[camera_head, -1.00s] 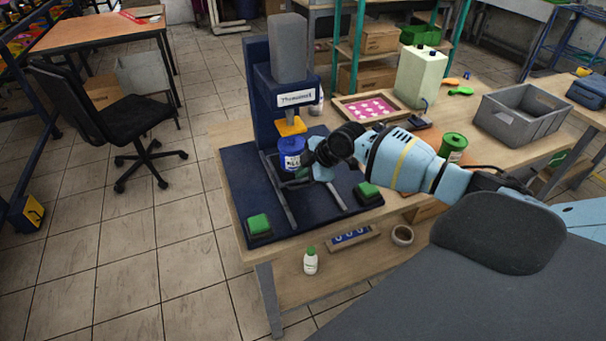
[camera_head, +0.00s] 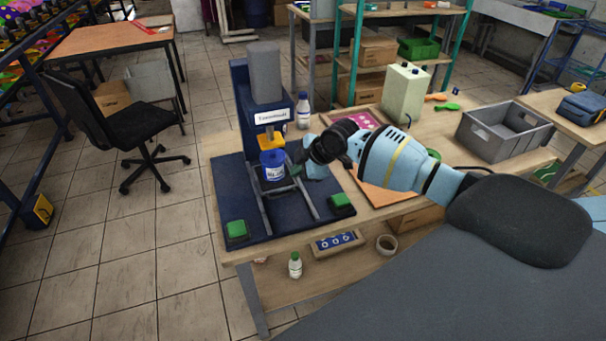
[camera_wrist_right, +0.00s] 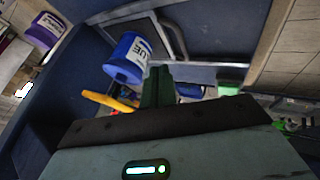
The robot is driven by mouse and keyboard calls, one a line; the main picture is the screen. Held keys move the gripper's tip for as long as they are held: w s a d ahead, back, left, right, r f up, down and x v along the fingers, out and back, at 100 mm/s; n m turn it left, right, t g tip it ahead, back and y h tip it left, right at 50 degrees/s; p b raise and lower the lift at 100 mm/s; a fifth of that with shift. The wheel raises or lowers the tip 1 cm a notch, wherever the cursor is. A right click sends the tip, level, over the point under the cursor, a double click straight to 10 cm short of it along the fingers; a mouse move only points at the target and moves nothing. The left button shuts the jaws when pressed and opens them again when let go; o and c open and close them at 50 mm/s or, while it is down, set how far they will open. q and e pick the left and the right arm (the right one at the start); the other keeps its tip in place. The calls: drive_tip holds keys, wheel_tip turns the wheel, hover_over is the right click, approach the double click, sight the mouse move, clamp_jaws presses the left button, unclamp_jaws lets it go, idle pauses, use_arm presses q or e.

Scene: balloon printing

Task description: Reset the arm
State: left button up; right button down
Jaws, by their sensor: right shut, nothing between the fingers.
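My right gripper (camera_head: 294,172) is shut and empty beside the blue can (camera_head: 272,166) on the press. In the right wrist view its fingers (camera_wrist_right: 158,88) are together, and the blue can (camera_wrist_right: 128,60) stands just left of them, with its label showing. My right arm (camera_head: 392,158) reaches in from the right. The dark blue press (camera_head: 243,110) has a yellow part (camera_head: 270,141) above the can. I cannot tell whether the fingers touch the can. My left gripper is not in view.
Green buttons (camera_head: 236,231) and (camera_head: 341,200) sit on the press base corners. A grey crate (camera_head: 503,133), a beige box (camera_head: 405,92) and a pink-patterned tray (camera_head: 362,118) stand on the table. A white bottle (camera_head: 303,110) is behind the press.

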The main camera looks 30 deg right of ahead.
drive_tip(key=shift+s+r, duration=0.2)
drive_tip(key=shift+r, duration=0.05)
